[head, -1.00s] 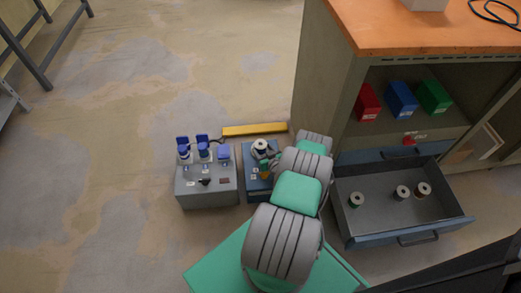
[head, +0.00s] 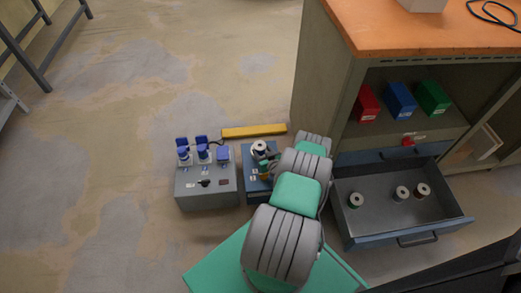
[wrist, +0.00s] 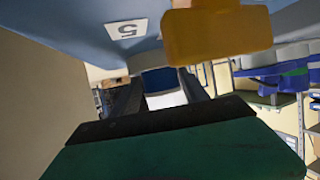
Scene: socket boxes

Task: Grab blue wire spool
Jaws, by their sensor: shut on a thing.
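My gripper shows in the wrist view (wrist: 163,92), its two dark fingers closed on a blue and white thing (wrist: 160,80). Only part of this thing shows between the fingers; I cannot tell for certain that it is the blue wire spool. In the head view my arm reaches over the small blue box, and the fingertips cannot be made out there. Three wire spools stand apart in the open drawer (head: 375,226): one on the left (head: 356,200) and two close together, a middle one (head: 402,194) and a right one (head: 423,191). Their wire colours are hard to tell.
A grey socket box (head: 205,194) with blue sockets stands left of the small blue box (head: 256,188). A yellow bar (head: 254,131) lies behind them. Red (head: 367,103), blue (head: 401,100) and green (head: 433,98) bins sit on the cabinet shelf.

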